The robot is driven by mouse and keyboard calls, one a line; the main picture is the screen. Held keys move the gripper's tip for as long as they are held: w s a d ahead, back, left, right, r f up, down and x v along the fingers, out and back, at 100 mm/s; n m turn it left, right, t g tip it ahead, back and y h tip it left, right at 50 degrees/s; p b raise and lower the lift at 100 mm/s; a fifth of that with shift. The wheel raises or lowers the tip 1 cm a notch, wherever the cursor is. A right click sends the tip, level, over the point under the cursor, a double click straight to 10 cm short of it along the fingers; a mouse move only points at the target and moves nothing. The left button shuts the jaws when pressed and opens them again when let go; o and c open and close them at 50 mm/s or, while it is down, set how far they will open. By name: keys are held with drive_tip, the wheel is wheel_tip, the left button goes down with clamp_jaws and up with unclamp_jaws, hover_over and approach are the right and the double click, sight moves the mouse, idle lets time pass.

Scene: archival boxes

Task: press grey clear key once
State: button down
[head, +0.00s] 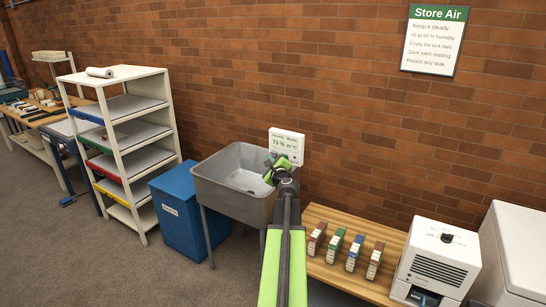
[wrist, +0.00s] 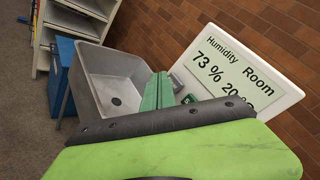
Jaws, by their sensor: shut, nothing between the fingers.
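A white wall display (head: 287,140) reads humidity 73 %; it fills the right side of the wrist view (wrist: 240,62), where "Humidity", "Room", "73 %" and a partly covered "20" show. My gripper (head: 272,172) is in front of the display's lower left part in the head view. In the wrist view its green fingers (wrist: 158,92) are together, empty, beside the display's lower left edge. A small dark green patch (wrist: 188,99) shows just right of the fingers. I cannot make out the grey clear key for sure; my gripper and arm cover the display's lower part.
A grey sink (head: 232,180) stands left of my arm, with a blue bin (head: 178,215) beside it. A wooden bench (head: 335,272) with several small coloured boxes and a white machine (head: 438,262) are at right. A shelf rack (head: 120,140) stands at left.

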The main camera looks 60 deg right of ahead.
drive_tip(key=shift+a, duration=0.1)
drive_tip(key=a, duration=0.5)
idle(0.5)
idle(0.6)
